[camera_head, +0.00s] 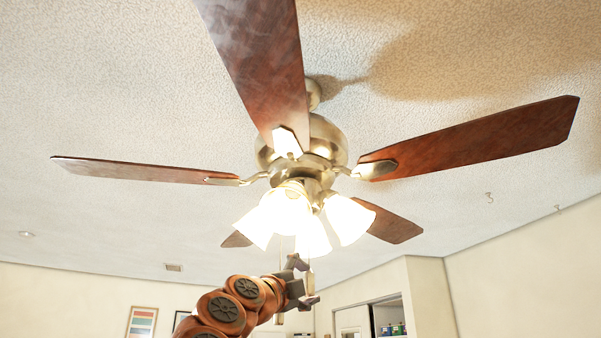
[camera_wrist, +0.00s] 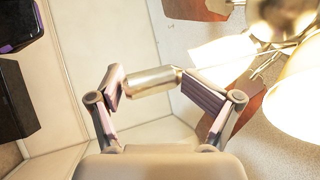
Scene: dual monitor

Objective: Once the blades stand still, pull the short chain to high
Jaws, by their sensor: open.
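A ceiling fan (camera_head: 310,150) with several brown blades (camera_head: 480,138) hangs overhead. The blades look sharp, without motion blur; one frame cannot show whether they turn. Two pull chains hang below the lit lamps: a short one ending in a metal pendant (camera_head: 309,282) and a longer one whose pendant (camera_head: 278,318) hangs lower, left of it. My gripper (camera_head: 306,282) is open, with its fingers around the short chain's pendant. In the wrist view, a metal cylinder (camera_wrist: 152,80) lies between the fingertips of my gripper (camera_wrist: 160,88); contact is not clear.
Lit glass shades (camera_head: 345,218) are close above my gripper, and also at the right of the wrist view (camera_wrist: 300,95). A doorway with shelves (camera_head: 390,312) and a framed picture (camera_head: 142,322) are far behind. Below the blades the air around my arm is free.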

